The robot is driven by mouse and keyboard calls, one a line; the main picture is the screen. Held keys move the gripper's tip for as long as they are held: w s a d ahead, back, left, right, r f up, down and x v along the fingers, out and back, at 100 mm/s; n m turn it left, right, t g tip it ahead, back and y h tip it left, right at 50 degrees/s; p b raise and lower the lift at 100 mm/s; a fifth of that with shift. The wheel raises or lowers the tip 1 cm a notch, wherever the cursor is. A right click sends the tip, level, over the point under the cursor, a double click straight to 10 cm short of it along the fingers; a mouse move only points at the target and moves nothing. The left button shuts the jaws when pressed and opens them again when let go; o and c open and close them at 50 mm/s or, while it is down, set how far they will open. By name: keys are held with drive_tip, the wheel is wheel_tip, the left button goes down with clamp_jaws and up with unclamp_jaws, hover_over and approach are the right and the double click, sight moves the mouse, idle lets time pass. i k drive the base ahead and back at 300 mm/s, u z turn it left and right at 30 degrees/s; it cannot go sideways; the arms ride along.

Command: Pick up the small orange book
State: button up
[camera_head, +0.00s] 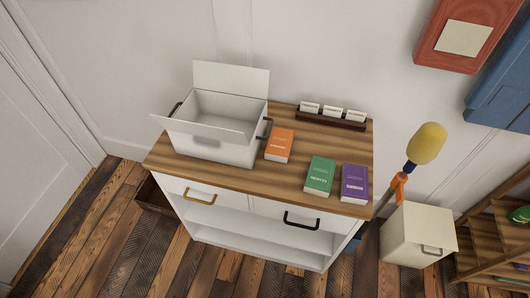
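The small orange book (280,144) lies flat on the wooden top of a white cabinet (225,176). It is just right of an open white box (212,148) and looks close to the box's side. A green book (319,175) and a purple book (355,184) lie to its right, nearer the front edge. The orange book's top face is in clear view, with nothing on it. My gripper is not in view.
A dark rack with several white cards (332,118) stands behind the books. The box's flaps stick out, and its dark handle is near the orange book. A yellow-headed object (427,143) rises right of the cabinet, by a cream bin (418,236). Plank floor lies in front.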

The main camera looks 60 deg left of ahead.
sight(277, 149)
drive_tip(key=u, duration=0.05)
drive_tip(key=k, duration=1.7)
drive_tip(key=u, duration=1.95)
drive_tip(key=i, duration=1)
drive_tip(key=u, duration=0.05)
